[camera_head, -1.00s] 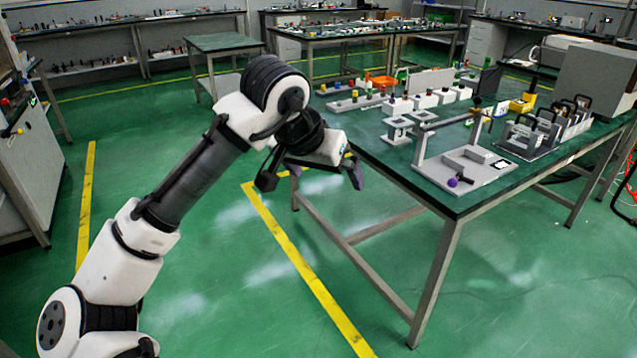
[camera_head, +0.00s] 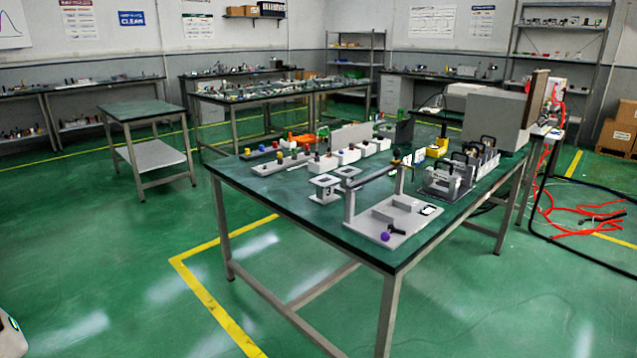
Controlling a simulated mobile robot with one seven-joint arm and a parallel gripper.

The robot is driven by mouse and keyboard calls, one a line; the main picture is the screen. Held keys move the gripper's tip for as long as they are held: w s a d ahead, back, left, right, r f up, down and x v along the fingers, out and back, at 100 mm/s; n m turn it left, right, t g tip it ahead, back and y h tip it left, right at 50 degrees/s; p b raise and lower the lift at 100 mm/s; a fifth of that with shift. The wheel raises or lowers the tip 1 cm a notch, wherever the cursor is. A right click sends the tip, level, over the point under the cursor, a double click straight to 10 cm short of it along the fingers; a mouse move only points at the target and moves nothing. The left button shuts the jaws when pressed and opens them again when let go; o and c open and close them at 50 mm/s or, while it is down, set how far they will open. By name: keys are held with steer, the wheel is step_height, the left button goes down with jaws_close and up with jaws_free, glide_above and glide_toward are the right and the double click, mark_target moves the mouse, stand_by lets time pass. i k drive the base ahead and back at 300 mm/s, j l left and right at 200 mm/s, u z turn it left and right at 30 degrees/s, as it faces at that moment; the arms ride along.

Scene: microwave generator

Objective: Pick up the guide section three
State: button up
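I cannot tell for sure which part is guide section three. Several pieces with black handles stand in a grey rack (camera_head: 447,192) on the right part of the near table; their markings are too small to read. A white square-topped stand (camera_head: 328,190) at the table's left-middle bears a dark mark that looks like a 3. A second such stand (camera_head: 347,174) is just behind it. My gripper is out of view; only a white piece of my arm shows at the lower left corner.
A grey fixture with a crossbar (camera_head: 395,222) and purple knob stands at the near table's (camera_head: 300,222) front corner. White blocks (camera_head: 348,156) line its middle; a large grey box (camera_head: 492,118) is behind right. Red cables (camera_head: 565,215) lie right. Floor in front and left is clear.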

mark_target(324, 196)
steer(key=i+j, duration=0.3)
steer(key=i, duration=0.2)
steer(key=i+j+z, duration=0.15)
steer(key=i, duration=0.35)
steer(key=j, duration=0.1)
